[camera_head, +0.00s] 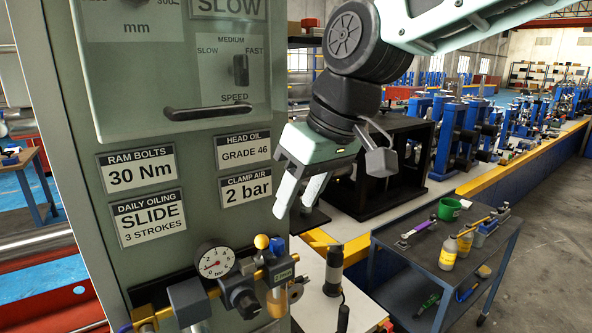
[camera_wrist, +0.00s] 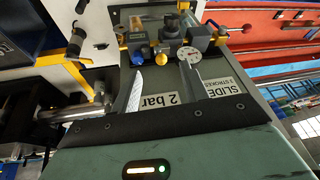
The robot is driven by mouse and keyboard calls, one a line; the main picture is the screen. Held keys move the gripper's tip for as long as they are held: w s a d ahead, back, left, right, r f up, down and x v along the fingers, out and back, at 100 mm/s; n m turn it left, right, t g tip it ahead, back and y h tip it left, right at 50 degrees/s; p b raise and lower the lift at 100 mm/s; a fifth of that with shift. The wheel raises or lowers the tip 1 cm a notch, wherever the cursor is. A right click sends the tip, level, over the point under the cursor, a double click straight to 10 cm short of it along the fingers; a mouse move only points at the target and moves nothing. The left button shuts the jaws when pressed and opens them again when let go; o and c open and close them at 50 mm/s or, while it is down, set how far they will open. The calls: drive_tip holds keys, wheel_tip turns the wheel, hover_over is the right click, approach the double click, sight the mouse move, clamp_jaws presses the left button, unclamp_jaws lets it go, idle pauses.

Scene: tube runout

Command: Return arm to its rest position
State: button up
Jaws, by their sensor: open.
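My gripper (camera_head: 297,205) hangs from my dark wrist in the head view, in front of the right edge of the grey-green machine panel (camera_head: 150,262). Its two pale fingers point down and are apart, with nothing seen between them. The fingertips are above the brass and blue air fittings (camera_head: 272,272) and right of the "2 bar" label (camera_head: 245,188). In the wrist view the pale fingers also show, with the upside-down "2 bar" label (camera_wrist: 163,99) behind them. My arm runs from the gripper up to the top right.
A round pressure gauge (camera_head: 216,262) sits left of the fittings. A dark cart (camera_head: 445,262) with bottles and tools stands at right, beside a long bench with blue fixtures (camera_head: 458,140). Open floor lies at far right.

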drive_tip(key=s+d+f+h+b, duration=0.1)
drive_tip(key=s+d+f+b, duration=0.1)
drive_tip(key=s+d+f, duration=0.2)
drive_tip(key=s+d+f+m+g+h+b, duration=0.1)
drive_tip(key=s+d+f+b, duration=0.2)
drive_tip(key=s+d+f, duration=0.2)
drive_tip(key=s+d+f+g+h+b, duration=0.1)
drive_tip(key=s+d+f+b, duration=0.2)
drive_tip(key=s+f, duration=0.6)
wheel_tip(320, 180, down, 6)
drive_tip(key=shift+s+d+f+m, duration=0.1)
drive_tip(key=shift+s+d+m, duration=0.15)
drive_tip(key=shift+d, duration=0.6)
